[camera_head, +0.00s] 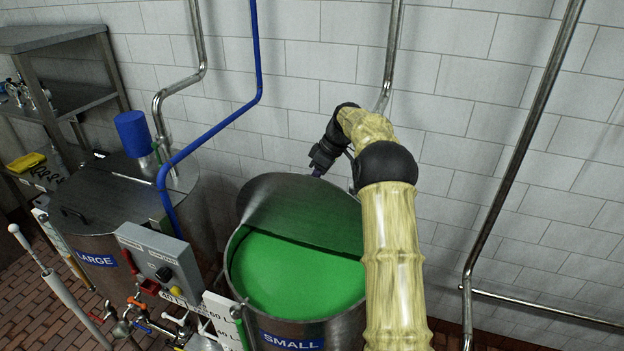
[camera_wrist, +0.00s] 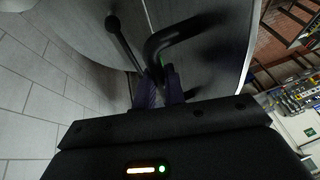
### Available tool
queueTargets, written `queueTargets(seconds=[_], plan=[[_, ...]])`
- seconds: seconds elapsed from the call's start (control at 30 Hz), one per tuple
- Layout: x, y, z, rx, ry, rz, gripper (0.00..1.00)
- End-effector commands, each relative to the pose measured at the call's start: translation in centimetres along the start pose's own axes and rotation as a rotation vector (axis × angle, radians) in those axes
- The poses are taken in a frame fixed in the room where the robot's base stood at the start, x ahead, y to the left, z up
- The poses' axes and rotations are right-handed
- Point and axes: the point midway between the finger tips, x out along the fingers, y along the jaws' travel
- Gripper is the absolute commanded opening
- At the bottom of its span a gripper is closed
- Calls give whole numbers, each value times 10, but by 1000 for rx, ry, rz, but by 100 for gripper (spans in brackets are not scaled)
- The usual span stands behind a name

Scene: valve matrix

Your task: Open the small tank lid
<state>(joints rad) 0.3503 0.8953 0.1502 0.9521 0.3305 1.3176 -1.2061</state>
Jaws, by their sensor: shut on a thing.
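The small tank (camera_head: 340,332) is a metal drum with a blue "SMALL" label and green liquid (camera_head: 290,275) inside. Its grey lid (camera_head: 295,205) is tilted up, so the front of the tank mouth is uncovered and the lid's back part rises toward the wall. My gripper (camera_head: 318,171) is at the lid's raised far side, mostly behind its edge. In the wrist view, my gripper (camera_wrist: 161,92) is shut on the lid's black bent handle (camera_wrist: 172,34), against the lid's grey outer face (camera_wrist: 75,22). The grasped part of the handle is hidden between the fingers.
The large tank (camera_head: 92,222) with its closed lid stands at left. A grey control box (camera_head: 155,262), valves and gauges sit between the tanks. A blue pipe (camera_head: 215,118) and metal pipes (camera_head: 520,155) run along the tiled wall behind.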

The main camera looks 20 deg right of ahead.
Motion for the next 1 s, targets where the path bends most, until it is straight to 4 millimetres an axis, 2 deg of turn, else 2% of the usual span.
queueTargets(seconds=[0.03, 0.17, 0.2, 0.3, 0.67, 0.77, 1.0], plan=[[9, 1, 7, 9, -14, -13, 0], [9, 1, 7, 8, -14, -13, 0], [10, 0, 7, 8, -15, -13, 18], [10, 0, 5, 5, -13, -13, 34], [3, -1, 0, -1, -6, -9, 34], [-5, 0, 1, 0, -4, -7, 34], [-40, 2, 1, 1, -5, -6, 34]])
